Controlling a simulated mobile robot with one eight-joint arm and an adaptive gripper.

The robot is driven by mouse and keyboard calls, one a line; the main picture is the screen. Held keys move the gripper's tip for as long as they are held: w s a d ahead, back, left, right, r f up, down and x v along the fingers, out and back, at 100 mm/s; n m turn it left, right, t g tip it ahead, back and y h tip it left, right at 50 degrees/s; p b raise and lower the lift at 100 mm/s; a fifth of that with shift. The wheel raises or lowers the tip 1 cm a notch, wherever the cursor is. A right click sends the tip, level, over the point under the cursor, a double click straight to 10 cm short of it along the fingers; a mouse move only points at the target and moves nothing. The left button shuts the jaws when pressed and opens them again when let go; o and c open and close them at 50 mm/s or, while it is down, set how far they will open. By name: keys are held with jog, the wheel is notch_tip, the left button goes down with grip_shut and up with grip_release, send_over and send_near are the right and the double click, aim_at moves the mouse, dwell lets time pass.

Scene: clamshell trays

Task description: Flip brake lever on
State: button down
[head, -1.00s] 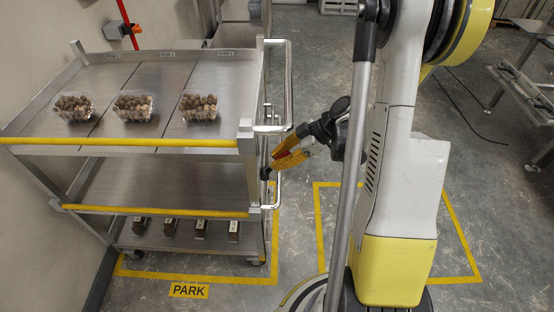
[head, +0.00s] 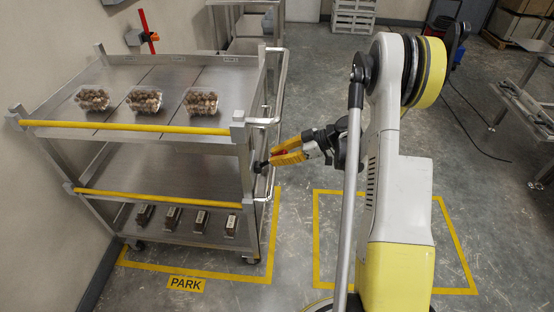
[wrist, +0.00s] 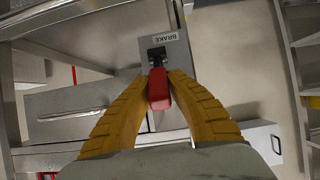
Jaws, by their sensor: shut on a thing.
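The red brake lever (wrist: 158,90) shows in the wrist view below a small black bracket, under a label reading BRAKE (wrist: 165,40) that appears upside down. My gripper (wrist: 157,76) has its two yellow fingers closed on the lever's sides. In the head view my gripper (head: 266,162) reaches left to the right end of the steel cart (head: 250,172), beside its handle (head: 274,95) and below the top shelf. The lever is mostly hidden by the fingers there, so its on or off position cannot be told.
Clear trays of brown round items (head: 145,99) stand on the cart's top shelf. Several dark blocks (head: 201,221) sit on the bottom shelf. A PARK sign (head: 186,284) lies on the floor. The yellow-marked floor right of the cart is clear apart from my own body.

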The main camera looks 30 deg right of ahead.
jog(key=c, duration=1.3)
grip_release()
jog(key=shift+d+f, duration=0.1)
jog(key=shift+o, duration=0.2)
jog(key=v, duration=1.2)
